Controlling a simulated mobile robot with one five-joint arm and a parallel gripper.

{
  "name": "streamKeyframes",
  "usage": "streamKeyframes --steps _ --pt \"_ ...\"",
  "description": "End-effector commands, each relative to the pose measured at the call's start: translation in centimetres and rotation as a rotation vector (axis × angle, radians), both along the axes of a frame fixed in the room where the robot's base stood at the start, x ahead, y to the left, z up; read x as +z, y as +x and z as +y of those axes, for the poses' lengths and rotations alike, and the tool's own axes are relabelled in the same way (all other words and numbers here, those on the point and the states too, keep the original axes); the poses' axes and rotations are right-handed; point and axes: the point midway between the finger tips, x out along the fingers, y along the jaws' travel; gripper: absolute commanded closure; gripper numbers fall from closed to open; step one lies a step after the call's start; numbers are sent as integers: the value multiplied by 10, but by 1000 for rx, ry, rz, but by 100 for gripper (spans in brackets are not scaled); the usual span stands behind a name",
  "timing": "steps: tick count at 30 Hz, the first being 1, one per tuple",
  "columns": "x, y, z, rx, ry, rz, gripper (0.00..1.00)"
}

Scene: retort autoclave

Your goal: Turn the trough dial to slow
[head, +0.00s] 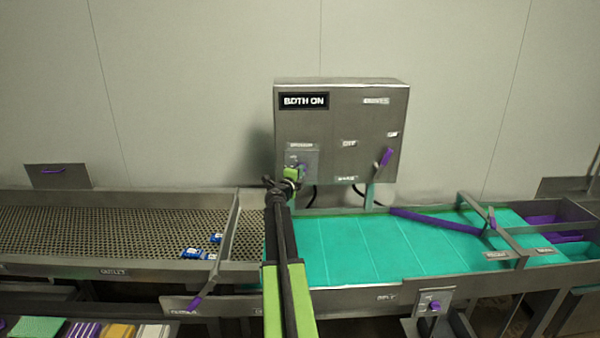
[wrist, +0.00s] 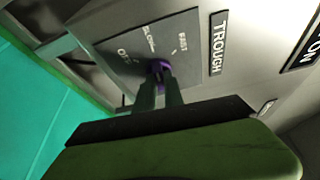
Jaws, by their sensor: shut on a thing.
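The trough dial is a small purple knob (wrist: 158,66) on a grey plate (wrist: 120,60) marked OFF, SLOW and FAST, beside a TROUGH label (wrist: 218,44) in the wrist view. In the head view the plate (head: 311,156) is at the lower left of the grey control box (head: 340,125). My gripper (head: 297,173) reaches up to this plate, and in the wrist view its two fingers (wrist: 160,80) are shut on the knob. The fingers cover most of the knob, so I cannot tell which mark it points to.
A purple-handled lever (head: 385,158) is on the box's right side, beneath a BOTH ON sign (head: 304,101) at upper left. A green trough (head: 350,245) and a mesh belt (head: 100,235) with blue packs (head: 192,253) lie below. Another purple dial (head: 435,306) is on the front rail.

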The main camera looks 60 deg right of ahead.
Motion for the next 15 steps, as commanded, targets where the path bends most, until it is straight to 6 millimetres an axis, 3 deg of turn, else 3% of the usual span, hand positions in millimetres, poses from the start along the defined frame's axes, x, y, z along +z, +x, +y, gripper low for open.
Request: streamKeyframes --steps 5,6,10,15 --pt "0 1 0 3 -2 2 100" --pt "0 1 0 3 -2 2 85" --pt "0 1 0 3 -2 2 68" --pt "0 1 0 2 -2 2 65"
